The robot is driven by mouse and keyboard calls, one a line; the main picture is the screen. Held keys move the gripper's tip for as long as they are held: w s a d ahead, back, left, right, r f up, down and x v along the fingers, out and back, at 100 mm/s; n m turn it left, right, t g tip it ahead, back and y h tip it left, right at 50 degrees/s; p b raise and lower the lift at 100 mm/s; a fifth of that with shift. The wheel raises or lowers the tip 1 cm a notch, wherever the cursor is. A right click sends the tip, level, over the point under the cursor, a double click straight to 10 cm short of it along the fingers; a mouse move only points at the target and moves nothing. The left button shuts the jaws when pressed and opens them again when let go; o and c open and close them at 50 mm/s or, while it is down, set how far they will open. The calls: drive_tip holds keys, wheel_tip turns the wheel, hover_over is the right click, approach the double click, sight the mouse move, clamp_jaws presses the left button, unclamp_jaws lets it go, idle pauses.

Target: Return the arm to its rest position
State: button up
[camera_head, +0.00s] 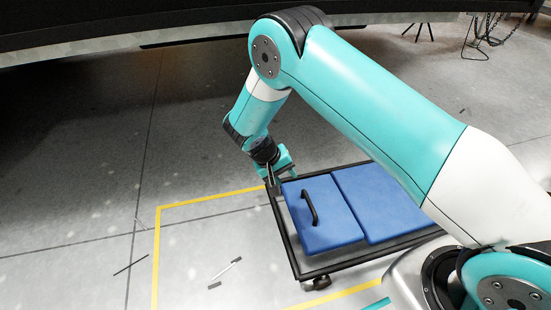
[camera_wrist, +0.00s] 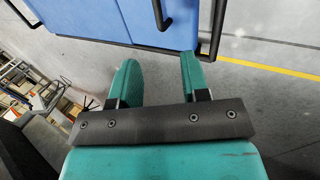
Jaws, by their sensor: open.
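My teal arm reaches across the head view from the lower right, bends at a raised elbow and hangs down to my gripper (camera_head: 284,166). My gripper is by the far left corner of a low cart with a black frame (camera_head: 287,240). In the wrist view my gripper (camera_wrist: 160,64) has its two teal fingers apart, with nothing seen between them. Beyond the fingertips is the blue top of the cart (camera_wrist: 115,18). I cannot tell whether the gripper touches the cart frame.
The cart carries blue panels (camera_head: 378,200), the left one with a black handle (camera_head: 310,207). Yellow floor lines (camera_head: 157,245) run around it. A dark overhanging structure (camera_head: 120,22) spans the top. Small rods (camera_head: 226,271) lie on the floor. Open floor is to the left.

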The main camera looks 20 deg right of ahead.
drive_tip(key=s+a+r+n+y+p, duration=0.1)
drive_tip(key=s+a+r+y, duration=0.1)
drive_tip(key=r, duration=0.6)
drive_tip(key=s+a+r+n+y, duration=0.1)
drive_tip(key=s+r, duration=0.2)
drive_tip(key=r, duration=0.4)
drive_tip(key=s+a+r+n+y+p, duration=0.1)
drive_tip(key=s+a+r+y, duration=0.1)
drive_tip(key=r, duration=0.6)
drive_tip(key=s+a+r+n+y+p, duration=0.1)
drive_tip(key=s+r+n+y, duration=0.1)
drive_tip(key=s+r, duration=0.65)
drive_tip(key=s+a+r+n+y+p, duration=0.1)
drive_tip(key=s+r+n+y, duration=0.3)
drive_tip(key=s, duration=0.8)
wheel_tip(320, 180, up, 40)
drive_tip(key=m+h+p, duration=0.1)
drive_tip(key=p, duration=3.6)
drive_tip(key=shift+s+d+f+p, duration=0.25)
drive_tip(key=shift+s+p, duration=0.1)
drive_tip(key=shift+s, duration=0.1)
